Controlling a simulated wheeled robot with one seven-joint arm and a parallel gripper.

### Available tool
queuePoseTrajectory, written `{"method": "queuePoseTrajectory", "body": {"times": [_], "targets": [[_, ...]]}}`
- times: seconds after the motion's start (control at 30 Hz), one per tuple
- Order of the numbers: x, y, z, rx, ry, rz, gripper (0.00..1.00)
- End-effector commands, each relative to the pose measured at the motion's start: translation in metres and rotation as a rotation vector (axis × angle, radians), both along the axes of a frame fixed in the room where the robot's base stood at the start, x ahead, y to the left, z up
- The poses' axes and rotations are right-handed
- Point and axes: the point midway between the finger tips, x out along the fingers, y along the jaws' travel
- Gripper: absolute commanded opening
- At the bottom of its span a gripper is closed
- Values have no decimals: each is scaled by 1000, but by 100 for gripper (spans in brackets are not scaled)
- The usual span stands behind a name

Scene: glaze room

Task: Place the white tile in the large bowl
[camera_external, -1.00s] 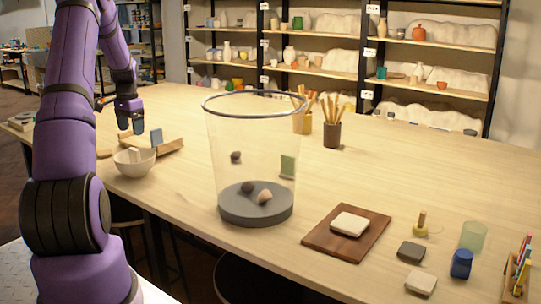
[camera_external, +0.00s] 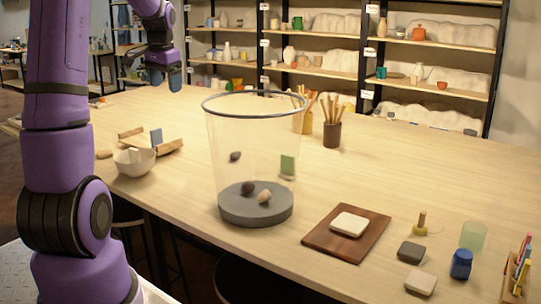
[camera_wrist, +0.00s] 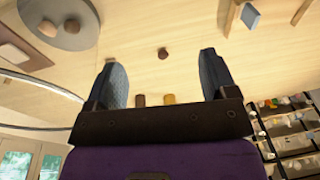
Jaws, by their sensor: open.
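The pale bowl (camera_external: 134,163) stands at the left of the table. A small white tile-like piece (camera_external: 135,156) stands inside it, its lower part hidden by the bowl wall. My gripper (camera_external: 166,78) is above the table, up and to the right of the bowl, apart from it. In the wrist view my gripper (camera_wrist: 162,75) has its two fingers spread with nothing between them. The bowl is not clear in the wrist view.
A wooden rack (camera_external: 166,147) holds a blue tile (camera_external: 156,137) beside the bowl. A brown board (camera_external: 318,236) with a white slab (camera_external: 349,224) lies right. Brush cups (camera_external: 332,135) stand behind.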

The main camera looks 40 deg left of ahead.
Motion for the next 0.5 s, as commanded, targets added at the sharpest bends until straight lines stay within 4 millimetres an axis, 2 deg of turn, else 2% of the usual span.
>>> {"method": "queuePoseTrajectory", "body": {"times": [0.03,0.2,0.37,0.5], "targets": [[-7,-23,14,8,-18,-7,78],[-36,-89,48,18,-75,-9,78],[-73,-144,70,18,-131,-11,78],[-110,-185,81,9,-180,-11,78]]}}
